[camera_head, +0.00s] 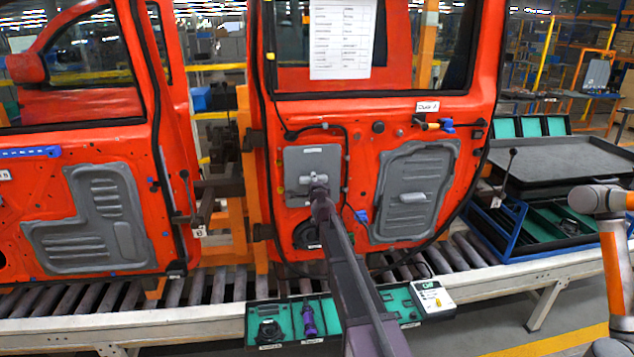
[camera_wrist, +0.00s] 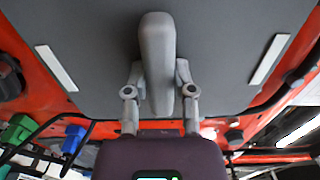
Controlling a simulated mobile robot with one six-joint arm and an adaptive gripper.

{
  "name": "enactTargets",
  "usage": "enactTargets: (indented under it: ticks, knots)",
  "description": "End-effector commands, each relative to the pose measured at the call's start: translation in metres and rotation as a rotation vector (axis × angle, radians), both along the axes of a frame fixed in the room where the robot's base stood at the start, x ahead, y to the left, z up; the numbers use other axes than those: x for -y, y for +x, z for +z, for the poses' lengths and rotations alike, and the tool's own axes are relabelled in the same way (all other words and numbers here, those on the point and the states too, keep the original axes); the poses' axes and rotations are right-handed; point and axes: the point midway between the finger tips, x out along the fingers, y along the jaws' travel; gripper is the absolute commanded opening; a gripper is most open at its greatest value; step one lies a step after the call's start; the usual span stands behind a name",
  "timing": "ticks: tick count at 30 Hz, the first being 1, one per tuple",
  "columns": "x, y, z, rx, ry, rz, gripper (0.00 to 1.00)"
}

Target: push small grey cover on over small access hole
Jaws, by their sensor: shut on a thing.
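The small grey cover (camera_head: 303,161) is a flat plate at the middle left of the orange-red door panel in the head view. In the wrist view the cover (camera_wrist: 90,60) fills the top, with a pale strip near each side and a raised grey handle (camera_wrist: 157,55). My gripper (camera_head: 319,183) is shut on this handle, with one finger on each side; it also shows in the wrist view (camera_wrist: 160,92). The small access hole is not visible; the cover hides that area. I cannot tell whether the cover is flush with the door or slightly in front.
A larger grey cover (camera_head: 413,200) is on the door's right. Cables run around the small cover. Blue (camera_wrist: 73,138) and green (camera_wrist: 17,128) connectors are near it. A black speaker-like disc (camera_head: 306,235) is below. A green-lined tool tray (camera_head: 285,323) lies before the rollers.

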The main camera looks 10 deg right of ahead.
Motion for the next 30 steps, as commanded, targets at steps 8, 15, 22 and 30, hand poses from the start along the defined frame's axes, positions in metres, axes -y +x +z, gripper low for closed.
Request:
enactTargets:
  ticks: [8, 15, 22, 30]
  knots:
    - [0.000, 0.004, 0.000, 0.000, 0.000, 0.000, 0.00]
    - [0.000, 0.006, 0.000, 0.000, 0.000, 0.000, 0.00]
    - [0.000, 0.009, 0.000, 0.000, 0.000, 0.000, 0.00]
    - [0.001, 0.012, 0.000, 0.000, 0.000, -0.001, 0.00]
